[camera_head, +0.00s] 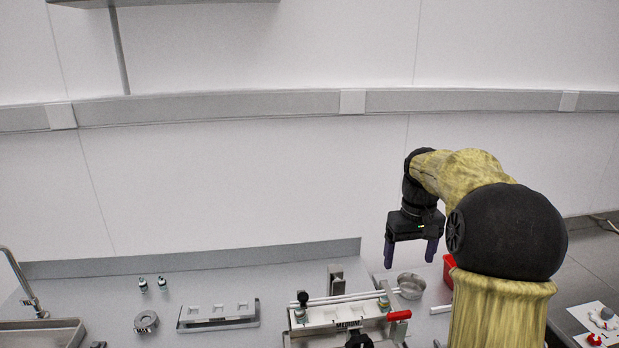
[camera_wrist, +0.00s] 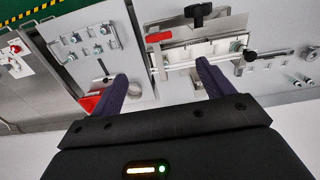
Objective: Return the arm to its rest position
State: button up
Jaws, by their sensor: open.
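My gripper (camera_head: 410,252) hangs from my yellow and black arm in the head view, right of the middle. Its two dark purple fingers point down and stand apart with nothing between them. It is above the back of the grey bench (camera_head: 90,290), apart from everything on it. In the wrist view my gripper (camera_wrist: 160,82) shows both fingers spread, over the bench.
A metal fixture with a red-tipped lever (camera_head: 399,315) stands at the front. A metal bowl (camera_head: 411,285) and a red container (camera_head: 449,270) are near my arm. A slotted holder (camera_head: 218,316), a ring (camera_head: 146,321) and a sink (camera_head: 42,333) are at left.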

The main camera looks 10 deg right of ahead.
jog(key=s+a+f+t, duration=0.1)
jog(key=s+a+f, duration=0.6)
jog(key=s, duration=0.2)
jog(key=s+a+f+t, duration=0.1)
jog(key=s+a+f, duration=0.6)
jog(key=s, duration=0.2)
jog(key=shift+m+t, duration=0.3)
